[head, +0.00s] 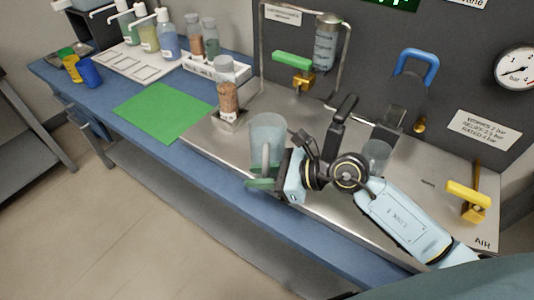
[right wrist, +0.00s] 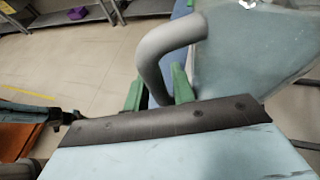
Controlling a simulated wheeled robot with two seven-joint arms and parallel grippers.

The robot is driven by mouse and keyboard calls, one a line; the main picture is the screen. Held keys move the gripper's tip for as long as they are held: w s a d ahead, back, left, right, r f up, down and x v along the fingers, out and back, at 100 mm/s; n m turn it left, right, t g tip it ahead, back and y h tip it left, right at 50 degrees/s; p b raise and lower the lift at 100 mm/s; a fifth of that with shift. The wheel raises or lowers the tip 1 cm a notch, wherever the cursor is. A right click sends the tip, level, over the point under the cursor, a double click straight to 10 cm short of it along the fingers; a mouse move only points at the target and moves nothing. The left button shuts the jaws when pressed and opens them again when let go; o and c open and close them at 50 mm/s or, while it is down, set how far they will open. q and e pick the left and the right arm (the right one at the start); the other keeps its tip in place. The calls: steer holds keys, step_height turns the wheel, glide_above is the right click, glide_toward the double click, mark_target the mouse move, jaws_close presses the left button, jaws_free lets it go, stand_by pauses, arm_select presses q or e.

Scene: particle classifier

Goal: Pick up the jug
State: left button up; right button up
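The jug (head: 268,132) is a translucent pale container standing upright near the front edge of the steel worktop. Its thick grey handle faces the front. In the right wrist view the handle (right wrist: 158,58) curves down between two green fingers, and part of the clear jug body (right wrist: 245,45) shows at right. My right gripper (head: 263,184) is at the lower part of the handle. Its fingers (right wrist: 160,92) lie close on both sides of the handle with no clear gap, so it looks shut on it. My left gripper is not in view.
A small clear beaker (head: 376,156) stands right of my right wrist. A bottle of brown particles (head: 228,97) stands in a metal holder left of the jug. A green mat (head: 163,112) lies further left. Valves and a blue-handled device (head: 414,62) stand behind.

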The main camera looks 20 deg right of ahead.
steer(key=shift+w+a+f, duration=0.1)
steer(key=shift+w+a, duration=0.05)
steer(key=shift+a, duration=0.1)
jaws_close()
steer(key=shift+r, duration=0.25)
